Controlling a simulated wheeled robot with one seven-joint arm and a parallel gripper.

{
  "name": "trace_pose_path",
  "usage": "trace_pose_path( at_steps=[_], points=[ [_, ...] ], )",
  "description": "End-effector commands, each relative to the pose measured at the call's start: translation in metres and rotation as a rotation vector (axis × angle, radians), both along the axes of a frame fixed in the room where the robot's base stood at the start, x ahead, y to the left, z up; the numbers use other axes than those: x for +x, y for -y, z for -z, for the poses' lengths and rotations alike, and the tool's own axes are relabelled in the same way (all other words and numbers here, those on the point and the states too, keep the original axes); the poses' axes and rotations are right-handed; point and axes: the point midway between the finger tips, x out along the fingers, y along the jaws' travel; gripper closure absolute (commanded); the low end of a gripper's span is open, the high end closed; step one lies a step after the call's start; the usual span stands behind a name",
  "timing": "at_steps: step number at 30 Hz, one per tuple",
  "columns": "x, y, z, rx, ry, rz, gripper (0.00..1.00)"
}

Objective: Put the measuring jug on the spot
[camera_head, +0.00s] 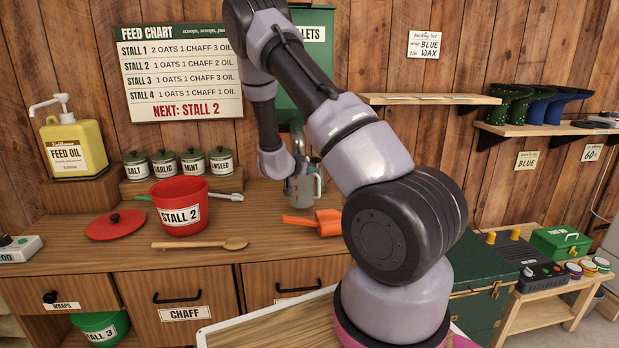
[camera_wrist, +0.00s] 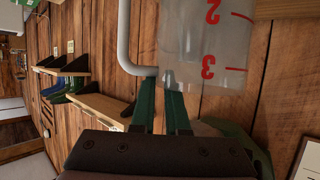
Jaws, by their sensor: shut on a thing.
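The measuring jug (camera_head: 304,188) is clear grey with red marks. It appears upright over the back of the wooden counter, partly behind my arm; I cannot tell whether its base touches the counter. In the wrist view the jug (camera_wrist: 205,45) shows red numbers 2 and 3 and a pale handle (camera_wrist: 123,40). My gripper (camera_wrist: 163,88) is shut on the jug, its green fingers at the handle's end. In the head view my gripper (camera_head: 298,148) is small and partly hidden. I cannot make out a marked spot.
A red STALL 2 bucket (camera_head: 180,207) stands left of the jug. An orange scoop (camera_head: 325,222), wooden spoon (camera_head: 200,245), red lid (camera_head: 115,225) and several green-lidded tins (camera_head: 192,162) share the counter (camera_head: 255,232). A yellow FEED OIL bottle (camera_head: 72,145) stands at left.

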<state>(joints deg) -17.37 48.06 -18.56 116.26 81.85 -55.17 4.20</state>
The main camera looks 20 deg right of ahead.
Motion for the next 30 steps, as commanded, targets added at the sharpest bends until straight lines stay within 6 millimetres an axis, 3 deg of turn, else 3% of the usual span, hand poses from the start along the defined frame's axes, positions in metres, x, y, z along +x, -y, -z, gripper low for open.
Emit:
trace_pose_path(
  at_steps=[1,4,13,16,26,30],
  points=[
    [0.0,-0.002,0.013,0.0,-0.007,-0.004,1.0],
    [0.001,-0.002,0.025,-0.001,-0.004,-0.004,1.0],
    [0.001,-0.003,0.027,0.0,-0.002,-0.004,1.0],
    [0.001,-0.003,0.027,0.0,-0.002,-0.004,0.57],
    [0.001,-0.003,0.026,0.0,-0.001,-0.004,0.57],
    [-0.005,-0.013,0.021,-0.001,-0.003,-0.007,0.57]
  ],
)
